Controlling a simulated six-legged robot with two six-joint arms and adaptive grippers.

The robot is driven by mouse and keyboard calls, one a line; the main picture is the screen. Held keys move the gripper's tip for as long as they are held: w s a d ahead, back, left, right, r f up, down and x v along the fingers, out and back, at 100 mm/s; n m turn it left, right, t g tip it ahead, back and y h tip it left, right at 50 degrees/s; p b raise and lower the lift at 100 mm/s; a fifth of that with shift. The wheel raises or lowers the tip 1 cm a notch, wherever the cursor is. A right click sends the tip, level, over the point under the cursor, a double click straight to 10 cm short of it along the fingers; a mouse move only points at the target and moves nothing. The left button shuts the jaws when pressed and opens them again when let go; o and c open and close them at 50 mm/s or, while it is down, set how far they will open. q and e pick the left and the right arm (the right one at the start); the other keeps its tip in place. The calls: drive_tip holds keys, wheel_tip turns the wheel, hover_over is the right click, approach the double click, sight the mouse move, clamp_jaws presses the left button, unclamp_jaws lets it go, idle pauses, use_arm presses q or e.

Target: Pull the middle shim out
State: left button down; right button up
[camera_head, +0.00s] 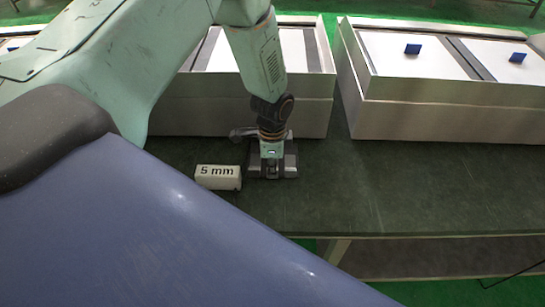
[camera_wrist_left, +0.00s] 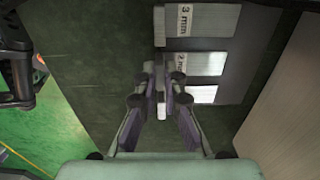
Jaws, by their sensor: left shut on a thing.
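In the left wrist view, the shims lie in a column: one marked 3 mm (camera_wrist_left: 208,20), the middle one marked 2 mm (camera_wrist_left: 205,63), and a lower one (camera_wrist_left: 201,94) whose label I cannot read. A narrow pale tab (camera_wrist_left: 159,25) stands at the left end of the 3 mm shim. My left gripper (camera_wrist_left: 162,80) has its fingertips at the left end of the middle shim, shut on its tab, which the fingers largely hide. In the head view, my left gripper (camera_head: 271,165) points down at the dark table. My right gripper is not in view.
A pale block marked 5 mm (camera_head: 217,178) lies just left of my left gripper on the dark table (camera_head: 400,195). Large pale boxes (camera_head: 440,115) stand behind it. The table's right part is clear up to its front edge.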

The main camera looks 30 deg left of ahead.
use_arm(q)
drive_tip(key=shift+s+d+f, duration=0.1)
drive_tip(key=shift+s, duration=0.15)
drive_tip(key=c, duration=1.4)
unclamp_jaws()
drive_tip(key=shift+d, duration=0.1)
drive_tip(key=shift+c, duration=0.2)
drive_tip(key=shift+w, duration=0.1)
drive_tip(key=shift+r, duration=0.25)
wheel_tip(320, 180, up, 12)
drive_tip(key=shift+f, duration=0.15)
